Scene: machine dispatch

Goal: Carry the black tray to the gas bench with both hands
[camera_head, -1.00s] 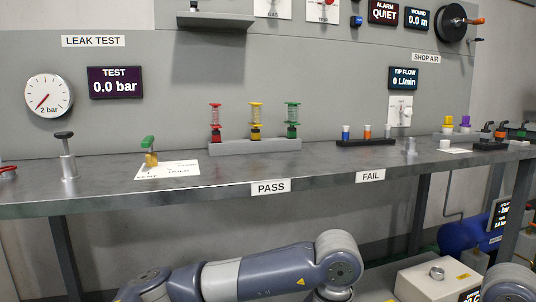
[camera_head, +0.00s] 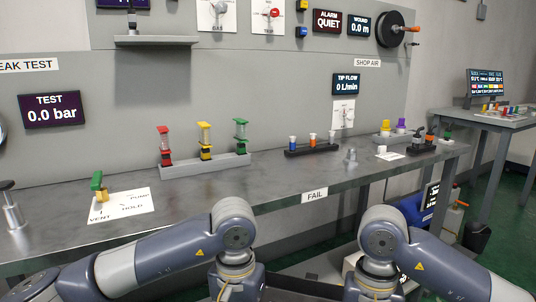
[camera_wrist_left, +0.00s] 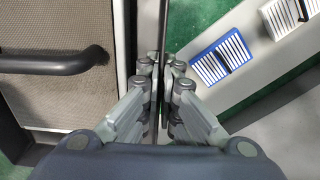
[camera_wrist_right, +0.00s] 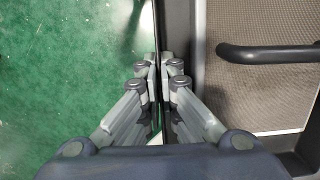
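In the left wrist view, the black tray (camera_wrist_left: 122,70) lies left of the fingers, with a dark rim, a black bar handle and a brownish, grainy inside. My left gripper (camera_wrist_left: 164,75) is closed on a thin dark edge at its side. In the right wrist view, the tray (camera_wrist_right: 181,30) lies right of the fingers, and my right gripper (camera_wrist_right: 162,75) is closed on a similar thin edge. In the head view both my arms reach low in front of the bench, and their grippers are out of sight. No readable label marks the gas bench.
A second bench (camera_head: 490,118) with a screen stands far right. A blue-white slotted item (camera_wrist_left: 222,58) lies below the left gripper.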

